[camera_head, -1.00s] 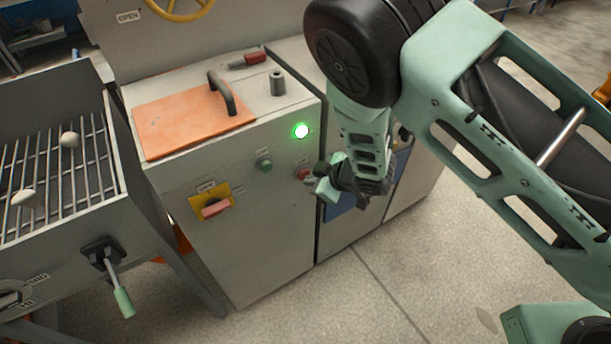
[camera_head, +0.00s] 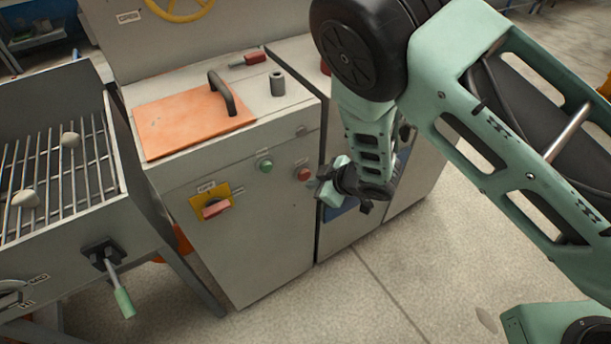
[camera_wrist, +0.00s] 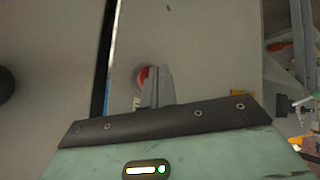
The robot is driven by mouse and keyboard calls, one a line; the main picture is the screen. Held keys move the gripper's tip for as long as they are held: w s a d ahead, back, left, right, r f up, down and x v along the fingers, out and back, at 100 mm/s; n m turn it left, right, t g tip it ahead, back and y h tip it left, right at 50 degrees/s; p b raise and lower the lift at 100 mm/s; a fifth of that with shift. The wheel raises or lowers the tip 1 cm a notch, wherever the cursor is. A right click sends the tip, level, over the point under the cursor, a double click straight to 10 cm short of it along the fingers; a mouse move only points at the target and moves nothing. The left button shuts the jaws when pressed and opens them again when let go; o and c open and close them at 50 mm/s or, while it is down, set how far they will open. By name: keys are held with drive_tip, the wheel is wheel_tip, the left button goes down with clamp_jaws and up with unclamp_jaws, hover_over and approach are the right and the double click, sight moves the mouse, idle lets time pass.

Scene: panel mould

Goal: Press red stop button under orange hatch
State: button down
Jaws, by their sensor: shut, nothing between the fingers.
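The orange hatch (camera_head: 178,120) lies flat and closed on top of the grey cabinet, with a black handle (camera_head: 222,92) at its right side. The red stop button (camera_head: 304,174) sits on the cabinet's front face, right of a green button (camera_head: 265,166). My gripper (camera_head: 322,189) is shut and empty, just right of and slightly below the red button, with a small gap in the head view. In the wrist view the shut fingers (camera_wrist: 158,84) partly cover the red button (camera_wrist: 142,75); their depth gap is hard to judge there.
A round lamp (camera_head: 301,131) above the buttons is unlit. A red switch on a yellow plate (camera_head: 223,190) is at the lower left. A red-handled tool (camera_head: 247,60) and a grey cylinder (camera_head: 277,84) are on the cabinet top. A grated bin (camera_head: 75,213) stands left.

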drive_tip(key=shift+s, duration=0.15)
drive_tip(key=s+d, duration=0.1)
drive_tip(key=s, duration=0.1)
drive_tip(key=s+d, duration=0.1)
drive_tip(key=s, duration=0.1)
drive_tip(key=shift+d, duration=0.4)
idle(0.8)
drive_tip(key=s+d+r+m+g+h, duration=0.1)
drive_tip(key=s+r+m+h, duration=0.15)
drive_tip(key=r, duration=0.45)
drive_tip(key=s+d+r+m+g+h, duration=0.1)
drive_tip(key=s+d+r+m, duration=0.15)
drive_tip(key=r, duration=0.45)
drive_tip(key=s+d+r+g+h, duration=0.1)
drive_tip(key=s+d+r+g, duration=0.1)
drive_tip(key=s+r, duration=0.4)
drive_tip(key=s+d+r+m+g+h, duration=0.1)
drive_tip(key=s+d+r, duration=0.4)
drive_tip(key=s, duration=0.6)
drive_tip(key=shift+s+r+m+g+h, duration=0.3)
drive_tip(key=shift+s+r+g+h, duration=0.1)
drive_tip(key=shift+r+h, duration=0.3)
